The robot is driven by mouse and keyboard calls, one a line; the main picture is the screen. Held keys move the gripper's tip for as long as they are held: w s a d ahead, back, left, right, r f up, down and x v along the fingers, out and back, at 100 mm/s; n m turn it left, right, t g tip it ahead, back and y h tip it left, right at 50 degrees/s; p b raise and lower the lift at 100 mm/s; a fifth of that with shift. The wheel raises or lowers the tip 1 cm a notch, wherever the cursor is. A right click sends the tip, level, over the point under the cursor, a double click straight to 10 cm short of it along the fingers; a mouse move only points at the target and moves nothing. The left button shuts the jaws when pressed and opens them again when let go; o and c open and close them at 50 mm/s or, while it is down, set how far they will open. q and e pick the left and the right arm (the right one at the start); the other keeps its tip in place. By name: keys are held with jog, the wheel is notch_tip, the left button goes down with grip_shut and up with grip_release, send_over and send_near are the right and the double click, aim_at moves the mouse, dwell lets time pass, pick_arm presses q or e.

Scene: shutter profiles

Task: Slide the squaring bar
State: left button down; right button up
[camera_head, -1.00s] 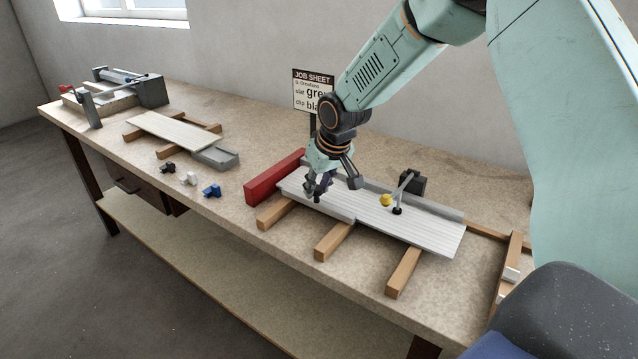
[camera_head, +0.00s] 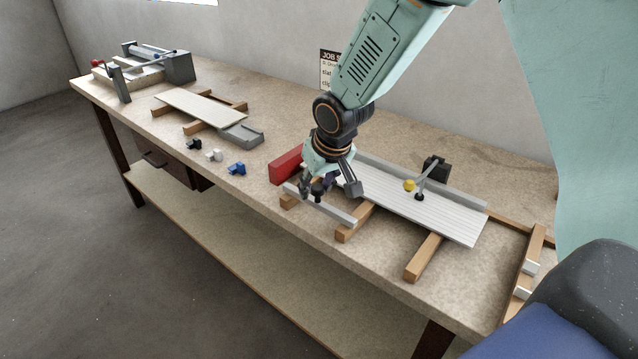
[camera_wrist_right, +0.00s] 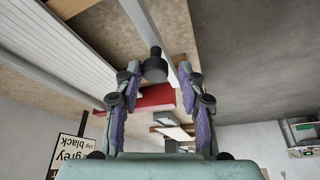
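The squaring bar, a narrow light-grey bar (camera_head: 338,213) with a black knob (camera_head: 317,196), lies at the front left of the ribbed slats (camera_head: 440,212), with a gap between them. The wrist view shows the bar (camera_wrist_right: 136,17) and the knob (camera_wrist_right: 155,68). My right gripper (camera_head: 328,188) is low over the bar, its fingers apart on either side of the knob. In the wrist view, my right gripper (camera_wrist_right: 159,70) shows clear room on the knob's right; I cannot tell whether the left finger touches it. My left gripper is out of view.
A red block (camera_head: 284,168) stands at the slats' left end. Wooden bearers (camera_head: 424,257) support the slats. A clamp (camera_head: 436,167) with a yellow knob stands behind. Black (camera_head: 194,144), white (camera_head: 214,155) and blue (camera_head: 237,168) clips lie left. My arm partly hides the job sheet (camera_head: 327,70).

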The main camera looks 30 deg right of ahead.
jog(key=shift+o, duration=0.5)
jog(key=shift+a, duration=0.1)
jog(key=shift+d, duration=0.25)
jog(key=v, duration=1.2)
jog(key=shift+a, duration=0.15)
jog(key=shift+w, duration=0.1)
